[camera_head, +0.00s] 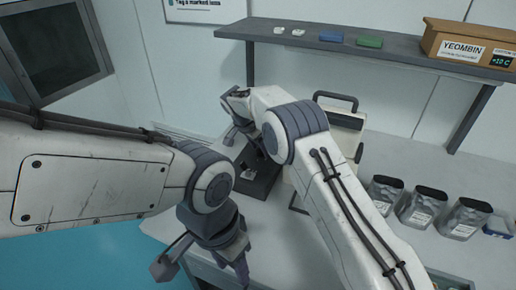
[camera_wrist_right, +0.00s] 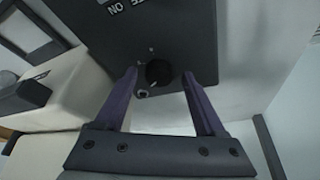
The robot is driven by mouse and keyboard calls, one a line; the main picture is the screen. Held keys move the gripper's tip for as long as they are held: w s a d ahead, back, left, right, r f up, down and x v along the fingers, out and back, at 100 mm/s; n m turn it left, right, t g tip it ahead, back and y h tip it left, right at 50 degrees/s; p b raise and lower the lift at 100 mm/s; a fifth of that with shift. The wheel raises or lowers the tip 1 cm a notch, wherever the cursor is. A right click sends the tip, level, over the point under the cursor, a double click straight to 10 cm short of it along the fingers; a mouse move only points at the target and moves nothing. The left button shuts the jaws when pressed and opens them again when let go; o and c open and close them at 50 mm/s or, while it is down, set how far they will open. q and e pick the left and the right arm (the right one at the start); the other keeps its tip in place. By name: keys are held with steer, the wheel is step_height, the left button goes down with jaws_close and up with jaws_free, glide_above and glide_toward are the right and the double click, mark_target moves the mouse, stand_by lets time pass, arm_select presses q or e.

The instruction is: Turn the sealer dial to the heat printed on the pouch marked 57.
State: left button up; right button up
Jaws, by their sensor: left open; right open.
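The sealer's dark control panel (camera_wrist_right: 150,30) fills the top of the right wrist view, with upside-down lettering. Its round black dial (camera_wrist_right: 158,72) has a light pointer mark aimed down and slightly left; the scale marks are too small to read. My right gripper (camera_wrist_right: 160,76) is open, its fingers on either side of the dial; contact cannot be told. In the head view the dark sealer base (camera_head: 262,185) is partly hidden by my right arm. Three silver pouches (camera_head: 385,194), (camera_head: 422,209), (camera_head: 464,219) stand at right, labels unreadable. My left gripper (camera_head: 203,270) is open and empty.
A cream sealer part with a black handle (camera_head: 336,101) stands behind my right arm. A shelf (camera_head: 300,38) holds small white, blue and green items and a YEOMBIN carton (camera_head: 465,48) tagged "+10 C". A blue item (camera_head: 497,227) lies right of the pouches.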

steer(key=b+v, duration=0.1)
steer(key=v, duration=0.9)
steer(key=shift+r, duration=0.15)
steer(key=shift+s, duration=0.1)
